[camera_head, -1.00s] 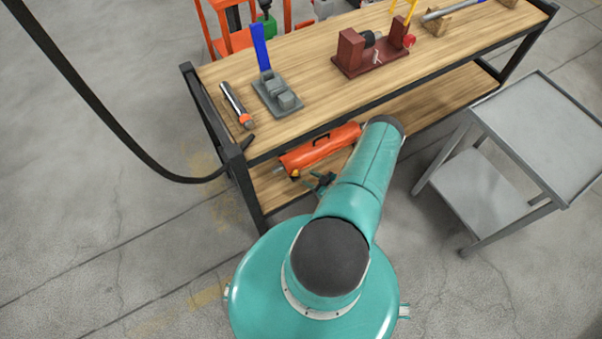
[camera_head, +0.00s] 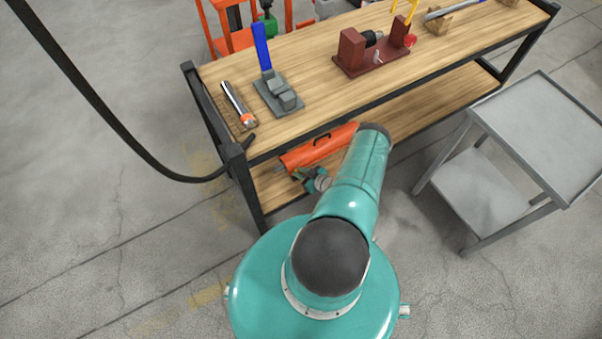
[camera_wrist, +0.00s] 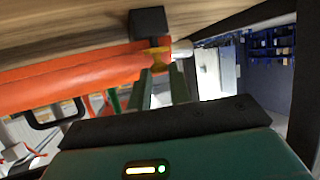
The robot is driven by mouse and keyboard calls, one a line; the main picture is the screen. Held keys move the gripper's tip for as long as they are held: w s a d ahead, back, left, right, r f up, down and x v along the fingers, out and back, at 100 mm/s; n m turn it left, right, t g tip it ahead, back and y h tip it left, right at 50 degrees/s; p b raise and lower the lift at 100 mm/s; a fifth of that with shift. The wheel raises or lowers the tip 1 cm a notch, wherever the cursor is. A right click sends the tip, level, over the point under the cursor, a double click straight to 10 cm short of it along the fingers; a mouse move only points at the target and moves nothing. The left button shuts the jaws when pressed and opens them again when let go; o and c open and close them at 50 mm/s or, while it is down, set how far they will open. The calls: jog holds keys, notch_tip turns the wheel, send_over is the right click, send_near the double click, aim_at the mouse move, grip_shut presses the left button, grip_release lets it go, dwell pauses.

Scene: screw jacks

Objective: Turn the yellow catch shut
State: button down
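The yellow catch (camera_wrist: 160,51) shows in the wrist view at the end of the orange cylinder (camera_wrist: 85,78), beside a dark block. In the head view the orange cylinder (camera_head: 322,147) lies on the bench's lower shelf, and the catch is mostly hidden by my gripper. My gripper (camera_wrist: 164,72) has its two green fingers apart, with a gap between them. The tips are at or just short of the catch; I cannot tell if they touch it. In the head view my gripper (camera_head: 313,178) is at the cylinder's near left end.
The wooden lower shelf (camera_head: 272,188) is under the cylinder; the bench top (camera_head: 315,95) overhangs it. A black bench leg (camera_head: 248,190) stands close on the left. A black handle (camera_wrist: 52,115) sits on the cylinder. A grey cart (camera_head: 545,125) stands at right.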

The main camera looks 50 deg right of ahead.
jog(key=shift+a+m+h, duration=0.1)
jog(key=shift+m+h, duration=0.2)
jog(key=shift+h, duration=0.1)
jog(key=m+h, duration=0.2)
jog(key=shift+a+h, duration=0.35)
jog(key=shift+h, duration=0.05)
jog(key=m+g+h, duration=0.1)
jog(key=m+h, duration=0.2)
jog(key=m, duration=0.1)
jog(key=shift+w+a+g+h, duration=0.15)
jog(key=shift+a+g+h, duration=0.25)
jog(key=m+h, duration=0.1)
jog(key=m+g+h, duration=0.2)
jog(key=shift+w+a, duration=0.25)
jog(key=shift+w, duration=0.05)
jog(key=shift+w+a+m+g+h, duration=0.1)
jog(key=shift+w+m+g+h, duration=0.1)
jog(key=shift+m+g+h, duration=1.2)
jog(key=shift+m+g, duration=0.4)
jog(key=shift+m, duration=0.1)
jog(key=c, duration=1.3)
grip_release()
jog(key=shift+c, duration=0.2)
